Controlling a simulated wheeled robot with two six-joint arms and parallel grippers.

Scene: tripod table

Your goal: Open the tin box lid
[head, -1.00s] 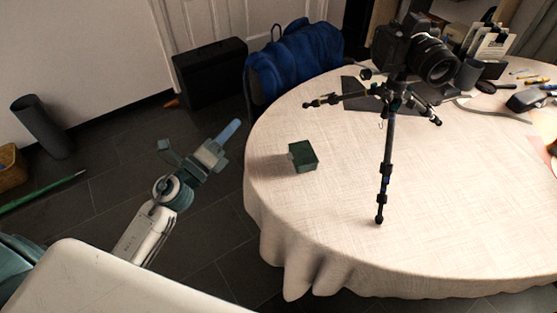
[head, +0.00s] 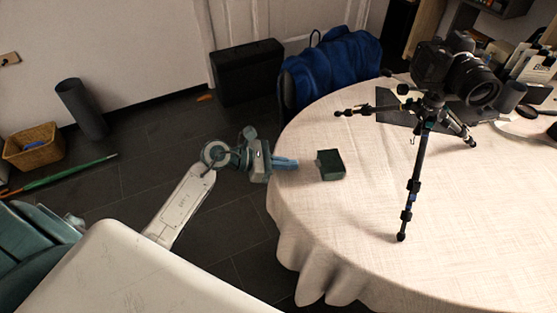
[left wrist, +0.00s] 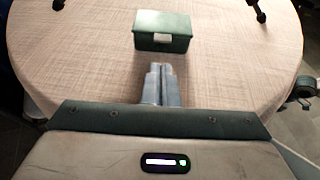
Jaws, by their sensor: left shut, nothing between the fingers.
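The small dark green tin box (head: 331,165) stands on the tablecloth near the table's left edge, with its lid down. In the left wrist view the tin box (left wrist: 162,32) shows its front, with a pale latch (left wrist: 162,39) at the middle of its upper front edge. My left gripper (head: 297,164) is shut and empty, its blue fingers just left of the box and pointing at it. In the left wrist view the fingertips (left wrist: 160,68) lie a little short of the box front, apart from it. My right gripper is not in view.
A camera (head: 456,72) on a black tripod (head: 414,186) stands on the round table (head: 345,240) to the right of the box. One tripod leg reaches left behind the box. A blue jacket (head: 331,68) hangs beyond the table edge. The cloth in front of the box is clear.

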